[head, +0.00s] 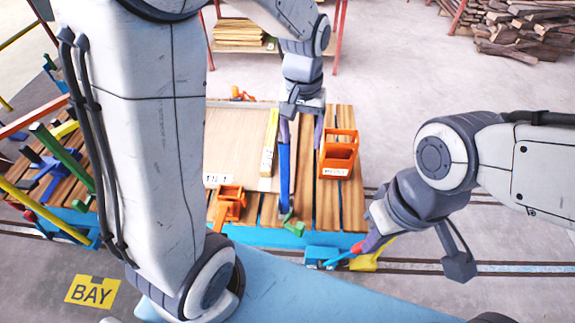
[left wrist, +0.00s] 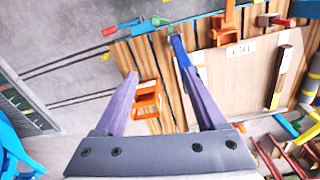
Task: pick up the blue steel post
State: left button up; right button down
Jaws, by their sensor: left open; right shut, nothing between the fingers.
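The blue steel post (head: 284,172) is a long, narrow blue bar on the slatted wooden platform, running toward the platform's front edge. In the left wrist view the blue post (left wrist: 180,48) shows near the tip of the right-hand finger, which partly hides it. My left gripper (head: 301,128) is open and empty above the post's far end; its fingers also show in the left wrist view (left wrist: 155,62). Whether a finger touches the post I cannot tell. My right gripper (head: 366,245) is shut and empty by the platform's front edge, away from the post.
An orange open crate (head: 338,155) stands right of the post. A pale board (head: 236,135) with a yellowish bar (head: 269,143) lies left of it. A green piece (head: 293,224) is at the post's near end. An orange holder (head: 229,203) and blue block (head: 320,256) are near the front.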

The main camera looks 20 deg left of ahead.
pick_arm(q)
jog(key=n, duration=0.2)
send_over(285, 151)
jog(key=shift+w+d+f, duration=0.15)
jog(key=shift+w+f, duration=0.3)
jog(key=shift+f, duration=0.2)
jog(key=f, duration=0.2)
jog(key=f+p, duration=0.1)
jog(key=f, duration=0.1)
jog(key=shift+w+a+f, duration=0.15)
jog(key=shift+a+f, duration=0.05)
jog(key=shift+f, duration=0.15)
jog(key=f, duration=0.1)
jog(key=f+p, duration=0.1)
jog(key=f, duration=0.1)
jog(key=f+p, duration=0.1)
jog(key=f, duration=0.1)
jog(key=shift+w+a+f, duration=0.1)
jog(key=shift+a, duration=0.15)
jog(key=shift+f, duration=0.2)
grip_shut()
jog(key=shift+w, duration=0.1)
